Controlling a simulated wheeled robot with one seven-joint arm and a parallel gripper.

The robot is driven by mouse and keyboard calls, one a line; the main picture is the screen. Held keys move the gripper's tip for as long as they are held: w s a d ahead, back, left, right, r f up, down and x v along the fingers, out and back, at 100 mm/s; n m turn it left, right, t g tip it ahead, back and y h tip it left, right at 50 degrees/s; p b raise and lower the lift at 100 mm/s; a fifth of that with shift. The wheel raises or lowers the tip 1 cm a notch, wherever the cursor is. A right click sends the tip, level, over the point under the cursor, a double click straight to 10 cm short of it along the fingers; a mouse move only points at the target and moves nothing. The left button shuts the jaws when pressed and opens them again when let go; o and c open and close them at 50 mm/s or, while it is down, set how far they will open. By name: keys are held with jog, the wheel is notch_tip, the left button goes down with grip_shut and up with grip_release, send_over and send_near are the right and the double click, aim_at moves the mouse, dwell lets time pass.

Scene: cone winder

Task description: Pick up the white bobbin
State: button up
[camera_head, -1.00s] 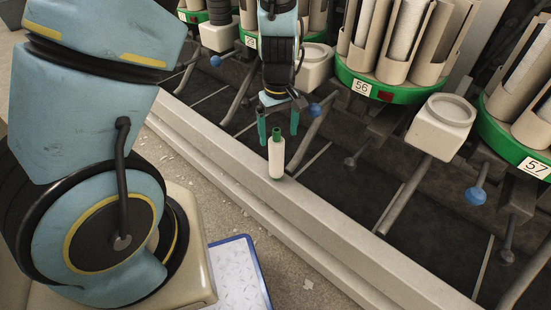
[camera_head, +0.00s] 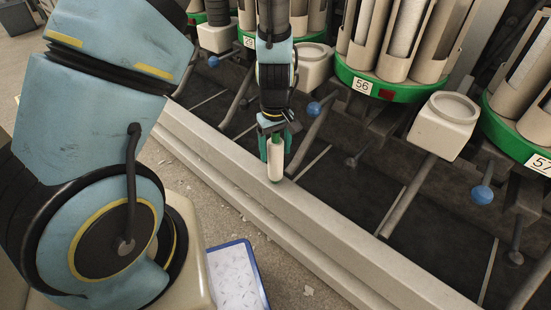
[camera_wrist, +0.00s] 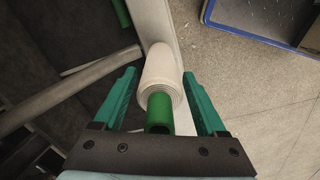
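The white bobbin (camera_head: 275,168) stands upright on the pale ledge (camera_head: 225,150) at the front of the machine, with a green tube through it. In the wrist view the bobbin (camera_wrist: 160,72) is seen from above, its green tube end towards me. My gripper (camera_head: 275,146) is over the bobbin from above. In the wrist view my gripper (camera_wrist: 160,90) is open, with one green finger on each side of the bobbin and a gap on both sides. The fingers partly hide the bobbin's upper part in the head view.
Green-rimmed units with tall tubes stand behind, one numbered 56 (camera_head: 361,87). A pale holder (camera_head: 443,125) and blue knobs (camera_head: 482,195) stick out in front of them. A blue-edged tray (camera_head: 258,270) lies on the floor near my base. The ledge right of the bobbin is clear.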

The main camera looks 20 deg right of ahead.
jog(key=c, duration=0.9)
jog(key=shift+r, duration=0.1)
